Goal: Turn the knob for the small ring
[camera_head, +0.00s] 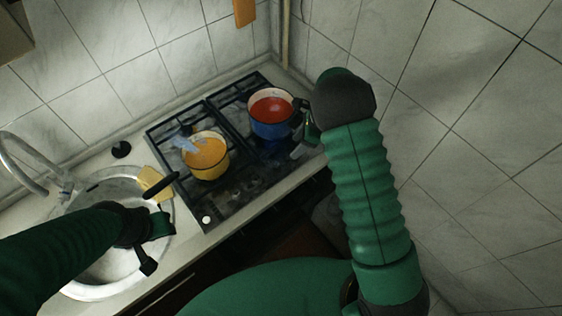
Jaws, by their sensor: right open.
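The dark gas stove (222,207) is set in the counter, with small dim knobs (236,193) along its front part; I cannot tell which one belongs to the small ring. A pale round spot (206,219) shows near its front left corner. A yellow pot (207,165) stands on the left side and a blue pot (268,129) with red contents on the right side. My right gripper (303,135) is open beside the blue pot's right side, partly hidden by my forearm. My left gripper (154,246) is over the sink, its fingers apart and empty.
The round metal sink (95,291) with a tap (40,165) is on the left. A yellow sponge-like item (152,181) lies at its rim. The yellow pot's dark handle (162,185) points toward the sink. Tiled walls (455,110) close off the back and right.

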